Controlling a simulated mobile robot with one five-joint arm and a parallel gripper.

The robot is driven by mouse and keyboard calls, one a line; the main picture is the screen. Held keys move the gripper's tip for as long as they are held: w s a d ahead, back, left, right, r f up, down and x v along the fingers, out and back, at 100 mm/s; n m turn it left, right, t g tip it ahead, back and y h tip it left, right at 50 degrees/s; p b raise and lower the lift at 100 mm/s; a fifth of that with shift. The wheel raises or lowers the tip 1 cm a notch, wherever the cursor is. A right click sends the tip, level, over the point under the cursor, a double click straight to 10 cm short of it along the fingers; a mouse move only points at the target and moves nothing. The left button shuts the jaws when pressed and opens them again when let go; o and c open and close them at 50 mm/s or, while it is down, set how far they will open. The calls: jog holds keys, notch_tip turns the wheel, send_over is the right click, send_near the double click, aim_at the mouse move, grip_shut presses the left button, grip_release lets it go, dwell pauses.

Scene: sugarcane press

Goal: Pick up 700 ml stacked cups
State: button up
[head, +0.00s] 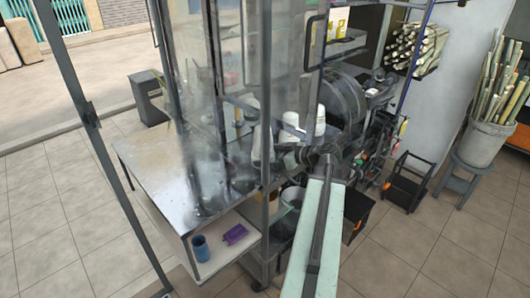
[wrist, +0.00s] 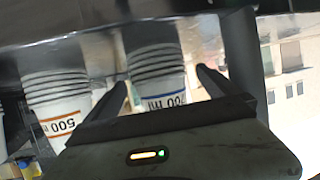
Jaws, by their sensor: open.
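The 700 ml stacked cups (wrist: 157,65) are a white nested stack with a blue band and partly hidden lettering, in the middle of the wrist view. My gripper (wrist: 163,82) is open, with one finger to each side of this stack in the picture. Its body hides the stack's lower part in the picture. I cannot tell whether the fingers touch it. In the head view my gripper (head: 298,155) is at the press counter near several white cup stacks (head: 320,120); which one is the 700 ml stack is not clear there.
A second cup stack (wrist: 58,95), orange-banded and marked 500, stands left of my gripper in the wrist view. A dark post (wrist: 243,55) is close on the right. In the head view, a metal counter (head: 160,165) and glass panels with frame posts surround the area.

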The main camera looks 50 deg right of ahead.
aim_at(259, 146)
jog(key=b+x, duration=0.1)
jog(key=x, duration=0.4)
jog(key=shift+w+d+b, duration=0.1)
jog(key=shift+w+b, duration=0.25)
jog(key=shift+w, duration=0.05)
jog(key=shift+r, duration=0.1)
jog(key=c, duration=1.4)
jog(key=shift+c, duration=0.2)
jog(key=shift+r, duration=0.1)
notch_tip(259, 146, up, 3)
jog(key=p, duration=0.3)
jog(key=shift+r+p, duration=0.25)
jog(key=shift+p, duration=0.15)
jog(key=s+d, duration=0.2)
jog(key=s, duration=1.6)
jog(key=shift+d, duration=0.35)
